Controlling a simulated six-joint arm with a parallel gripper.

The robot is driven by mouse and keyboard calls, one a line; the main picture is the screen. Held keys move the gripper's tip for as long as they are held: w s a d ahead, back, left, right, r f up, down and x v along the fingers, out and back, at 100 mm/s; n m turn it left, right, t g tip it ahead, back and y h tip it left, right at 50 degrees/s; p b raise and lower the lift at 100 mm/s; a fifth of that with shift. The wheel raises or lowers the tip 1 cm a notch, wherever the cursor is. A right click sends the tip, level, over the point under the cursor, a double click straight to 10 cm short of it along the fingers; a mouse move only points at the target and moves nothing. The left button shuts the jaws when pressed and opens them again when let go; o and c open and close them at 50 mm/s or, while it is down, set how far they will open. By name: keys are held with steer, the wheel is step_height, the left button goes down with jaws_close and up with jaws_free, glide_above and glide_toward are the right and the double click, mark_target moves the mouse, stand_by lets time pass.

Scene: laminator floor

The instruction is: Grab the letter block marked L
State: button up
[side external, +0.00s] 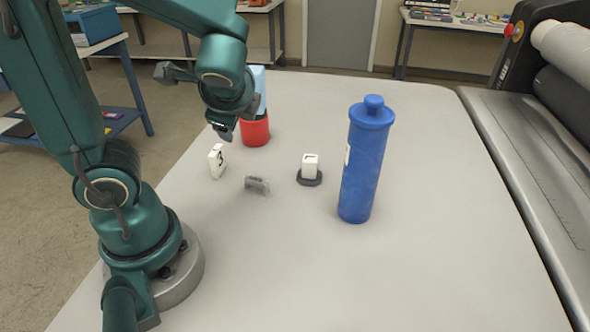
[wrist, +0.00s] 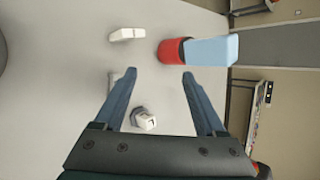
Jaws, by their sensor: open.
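A white letter block (side external: 310,165) stands on a small dark round base near the table's middle. A dark corner-shaped mark on it looks like a turned L, but it is too small to be sure. It also shows in the wrist view (wrist: 144,121), beside the left finger. A second white block (side external: 216,160) stands farther left on the bare table; I cannot read its dark mark for certain. It appears at the top of the wrist view (wrist: 127,34). My gripper (wrist: 158,73) is open and empty, above the table's far left part and apart from both blocks.
A grey piece (side external: 257,185) lies between the two blocks. A tall blue bottle (side external: 367,160) stands right of the based block. A red container (side external: 255,131) with a light blue part stands behind, close to my gripper. The front of the table is clear.

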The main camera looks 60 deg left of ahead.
mark_target(309, 163)
steer(key=w+d+f+m+t, duration=0.1)
steer(key=w+f+m+t, duration=0.1)
steer(key=w+m, duration=0.2)
steer(key=w+d+f+m+t+y, duration=0.1)
steer(key=w+f+m, duration=0.2)
steer(key=m, duration=0.3)
steer(key=w+d+f+m+t, duration=0.2)
steer(key=w+f+m, duration=0.1)
steer(key=w+m, duration=0.2)
steer(key=shift+w+t+y, duration=0.3)
steer(key=shift+w+y, duration=0.1)
steer(key=f, duration=0.1)
steer(key=d+f+m, duration=0.1)
steer(key=f, duration=0.1)
steer(key=shift+s+d+m, duration=0.1)
steer(key=shift+m, duration=0.2)
steer(key=shift+s+f+h, duration=0.1)
steer(key=shift+f+h, duration=0.2)
steer(key=shift+f, duration=0.15)
steer(key=shift+x, duration=2.35)
steer(key=shift+r, duration=0.1)
jaws_close()
